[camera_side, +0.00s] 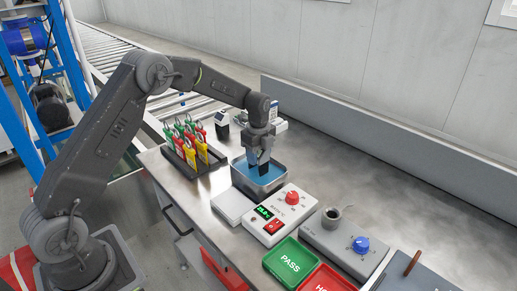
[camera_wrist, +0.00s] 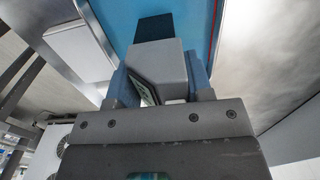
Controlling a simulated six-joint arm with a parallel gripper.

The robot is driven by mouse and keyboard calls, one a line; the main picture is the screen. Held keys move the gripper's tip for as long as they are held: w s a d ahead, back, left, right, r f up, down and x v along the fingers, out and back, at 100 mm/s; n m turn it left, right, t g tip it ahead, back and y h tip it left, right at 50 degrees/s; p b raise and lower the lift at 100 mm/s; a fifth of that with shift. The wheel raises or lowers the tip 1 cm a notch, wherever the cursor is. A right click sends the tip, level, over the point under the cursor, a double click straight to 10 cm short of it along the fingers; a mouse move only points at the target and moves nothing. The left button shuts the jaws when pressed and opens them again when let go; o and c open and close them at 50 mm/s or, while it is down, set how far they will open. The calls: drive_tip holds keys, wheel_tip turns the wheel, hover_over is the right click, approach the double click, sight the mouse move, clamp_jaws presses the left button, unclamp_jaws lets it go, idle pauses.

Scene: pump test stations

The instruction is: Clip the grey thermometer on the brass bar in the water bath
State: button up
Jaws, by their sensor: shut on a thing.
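The water bath (camera_side: 284,183) is a grey metal tank with blue water, near the middle of the bench in the side view. In the wrist view its blue water (camera_wrist: 105,12) fills the top middle. My gripper (camera_side: 259,160) points down over the bath, its fingertips at about the rim. In the wrist view my gripper (camera_wrist: 160,88) is shut on the grey thermometer (camera_wrist: 158,62), a grey block with a small display on its left face. A dark part of it reaches out over the water. I cannot make out the brass bar, nor whether the thermometer touches anything in the bath.
A rack (camera_side: 190,168) of red, green and yellow tagged pieces stands left of the bath. A white slab (camera_side: 232,206) and a control box (camera_side: 279,214) with red knob stand in front.

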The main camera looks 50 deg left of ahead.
drive_tip(key=shift+f, duration=2.15)
drive_tip(key=shift+s+f, duration=0.1)
drive_tip(key=shift+f, duration=0.2)
